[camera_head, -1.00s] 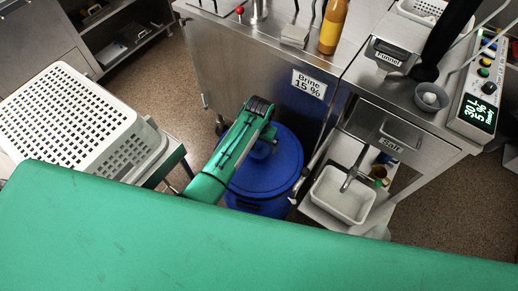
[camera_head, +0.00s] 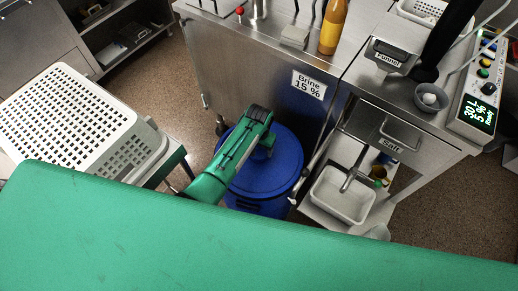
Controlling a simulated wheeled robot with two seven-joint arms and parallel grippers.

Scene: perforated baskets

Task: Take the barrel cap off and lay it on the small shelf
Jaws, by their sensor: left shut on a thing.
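The blue barrel (camera_head: 257,207) stands on the floor in front of the steel bench. Its wide round blue cap (camera_head: 281,178) sits at the barrel's top; I cannot tell whether any gap separates them. My left gripper (camera_head: 266,150) is at the raised middle of the cap, shut on it, with its fingers mostly hidden behind my green and black arm. A pale small shelf (camera_head: 319,212) lies low under the Salt drawer, right of the barrel, and a white bin stands on it. My right gripper is not in view.
The white bin (camera_head: 329,206) has a metal handle-like piece over it, with small jars beside. The Salt drawer (camera_head: 385,130) overhangs the shelf. White perforated baskets (camera_head: 128,160) stand on a table at left. The bench front (camera_head: 235,75) is close behind the barrel.

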